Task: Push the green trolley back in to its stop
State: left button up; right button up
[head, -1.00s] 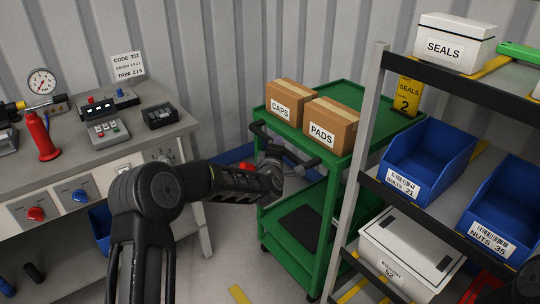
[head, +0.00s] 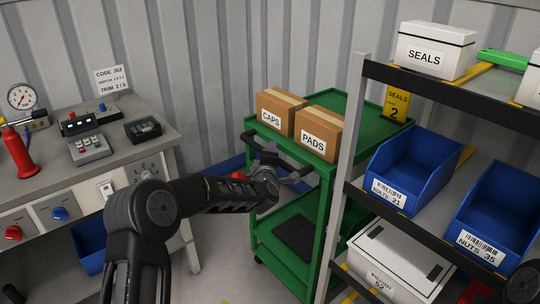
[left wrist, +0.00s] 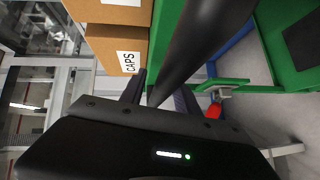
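The green trolley (head: 283,152) stands between the workbench and the shelf rack, close to the wall. It carries two cardboard boxes, CAPS (head: 276,110) and PADS (head: 318,133). Its dark handle bar (head: 254,142) is on the near left side. My left gripper (head: 268,180) is at this handle. In the left wrist view, the black handle (left wrist: 200,40) runs between the fingers (left wrist: 158,98), which appear closed around it. A small red part (left wrist: 215,109) shows beside a green bracket. I cannot make out the stop. My right gripper is out of view.
The shelf rack's grey post (head: 346,170) is close to the trolley's right side. The rack holds blue bins (head: 410,175) and white boxes. The workbench (head: 150,160) with switches is at left. A corrugated wall (head: 220,60) stands behind. Some floor is free before the trolley.

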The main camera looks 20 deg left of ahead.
pick_arm(q)
jog(key=shift+o, duration=0.2)
jog(key=shift+s+a+f, duration=0.1)
jog(key=shift+s, duration=0.05)
jog(key=shift+s, duration=0.15)
jog(key=v, duration=0.7)
jog(key=shift+s+b, duration=0.15)
jog(key=shift+b, duration=0.15)
